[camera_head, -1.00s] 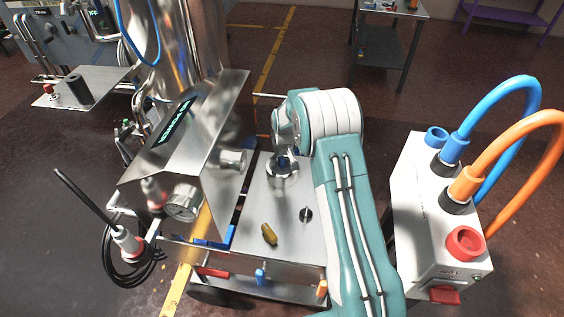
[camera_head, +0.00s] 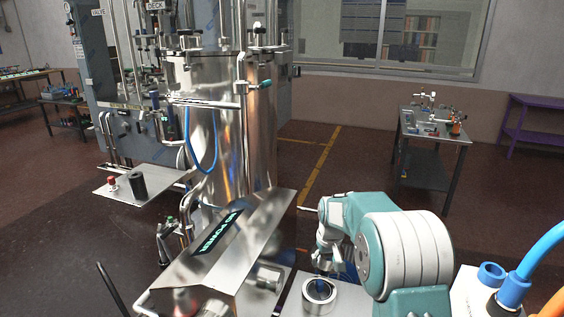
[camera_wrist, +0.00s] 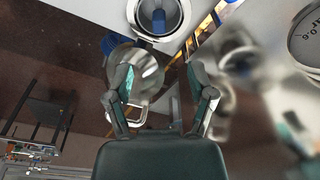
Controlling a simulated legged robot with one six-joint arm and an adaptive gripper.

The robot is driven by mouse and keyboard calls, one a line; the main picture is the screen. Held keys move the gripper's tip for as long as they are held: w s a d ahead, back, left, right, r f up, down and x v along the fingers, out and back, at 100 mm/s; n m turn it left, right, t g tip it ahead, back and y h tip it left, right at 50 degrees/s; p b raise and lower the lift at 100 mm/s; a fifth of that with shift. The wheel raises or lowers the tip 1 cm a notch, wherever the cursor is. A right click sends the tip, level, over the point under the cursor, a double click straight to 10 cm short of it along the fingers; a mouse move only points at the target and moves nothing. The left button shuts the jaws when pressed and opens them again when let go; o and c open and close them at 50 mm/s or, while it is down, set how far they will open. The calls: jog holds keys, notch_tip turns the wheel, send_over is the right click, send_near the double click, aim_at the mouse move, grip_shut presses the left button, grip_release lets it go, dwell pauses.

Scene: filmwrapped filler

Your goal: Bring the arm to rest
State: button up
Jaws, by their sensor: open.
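My arm, teal and white, is bent at the right of centre in the head view, above a steel cart top (camera_head: 348,300). Its wrist points down near a round metal fitting (camera_head: 319,291) on that top. My gripper's fingers are not clear in the head view. In the wrist view my gripper (camera_wrist: 161,82) is open, its two dark fingers well apart with nothing held between them. A round metal part shows beyond the fingers, and a round fitting with a blue centre (camera_wrist: 159,18) is at the top.
A tall steel tank (camera_head: 232,130) and a slanted display panel (camera_head: 215,235) stand left of my arm. A white box with blue and orange hoses (camera_head: 540,250) is close at the right. A side table (camera_head: 430,130) stands farther back, with open floor around it.

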jog(key=s+r+m+t, duration=0.1)
jog(key=s+r+t, duration=0.1)
jog(key=s+r, duration=1.6)
jog(key=s+m+t, duration=0.1)
jog(key=s+t, duration=0.1)
jog(key=s, duration=1.6)
jog(key=shift+r, duration=0.15)
jog(key=shift+a, duration=0.1)
